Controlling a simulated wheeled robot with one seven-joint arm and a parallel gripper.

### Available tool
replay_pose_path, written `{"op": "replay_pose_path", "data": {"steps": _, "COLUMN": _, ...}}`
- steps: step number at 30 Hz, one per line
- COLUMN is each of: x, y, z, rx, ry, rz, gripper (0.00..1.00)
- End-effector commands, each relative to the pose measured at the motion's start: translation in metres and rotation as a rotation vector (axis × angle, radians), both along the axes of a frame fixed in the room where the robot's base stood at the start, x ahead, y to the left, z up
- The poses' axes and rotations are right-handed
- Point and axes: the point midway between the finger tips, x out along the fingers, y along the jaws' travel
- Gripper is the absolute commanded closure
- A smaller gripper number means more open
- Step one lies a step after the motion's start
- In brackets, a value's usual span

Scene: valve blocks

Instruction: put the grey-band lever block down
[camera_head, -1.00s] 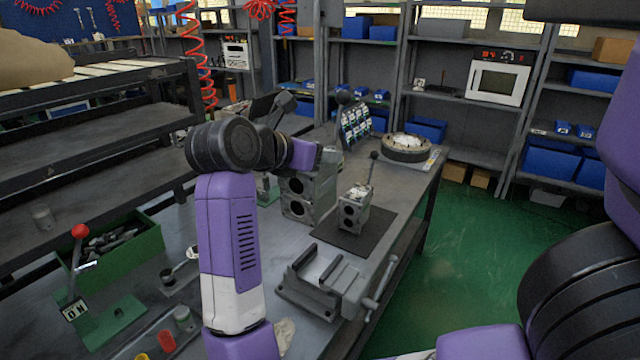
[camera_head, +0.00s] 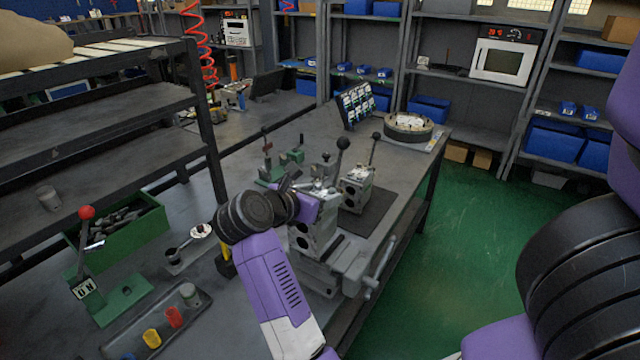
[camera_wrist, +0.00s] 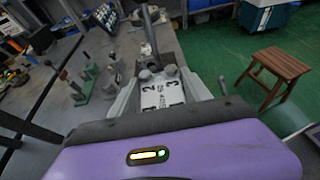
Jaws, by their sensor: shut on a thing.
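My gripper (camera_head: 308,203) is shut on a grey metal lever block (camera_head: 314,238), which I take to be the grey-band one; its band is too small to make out. The block is upright, with dark round ports in its side and a black-knobbed lever (camera_head: 341,160) standing up. It is directly over or in the grey vise (camera_head: 352,258) and hides part of the vise jaws. I cannot tell whether it touches the vise. The wrist view shows the block's top with number markings (camera_wrist: 163,95) in front of my gripper; the fingertips are hidden there.
A second lever block (camera_head: 355,190) stands on a dark mat (camera_head: 372,218) just behind. The vise handle (camera_head: 380,268) sticks out at the bench edge. Green fixtures (camera_head: 275,168) stand behind left. A green bin (camera_head: 120,225) and a red-knobbed lever (camera_head: 86,225) are at the left.

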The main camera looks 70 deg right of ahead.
Motion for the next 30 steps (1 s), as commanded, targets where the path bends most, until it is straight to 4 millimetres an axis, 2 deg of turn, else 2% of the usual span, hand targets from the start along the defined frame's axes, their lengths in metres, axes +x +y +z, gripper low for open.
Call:
{"op": "replay_pose_path", "data": {"steps": 12, "x": 0.000, "y": 0.000, "z": -0.038, "rx": -0.006, "ry": 0.000, "rz": 0.001, "gripper": 1.00}}
{"op": "replay_pose_path", "data": {"steps": 25, "x": 0.000, "y": 0.000, "z": -0.042, "rx": -0.006, "ry": -0.002, "rz": 0.001, "gripper": 1.00}}
{"op": "replay_pose_path", "data": {"steps": 26, "x": 0.000, "y": 0.000, "z": -0.045, "rx": -0.001, "ry": 0.001, "rz": 0.000, "gripper": 0.42}}
{"op": "replay_pose_path", "data": {"steps": 29, "x": -0.001, "y": 0.000, "z": -0.044, "rx": 0.000, "ry": 0.001, "rz": -0.001, "gripper": 0.22}}
{"op": "replay_pose_path", "data": {"steps": 30, "x": -0.001, "y": 0.000, "z": -0.044, "rx": 0.000, "ry": 0.001, "rz": -0.001, "gripper": 0.22}}
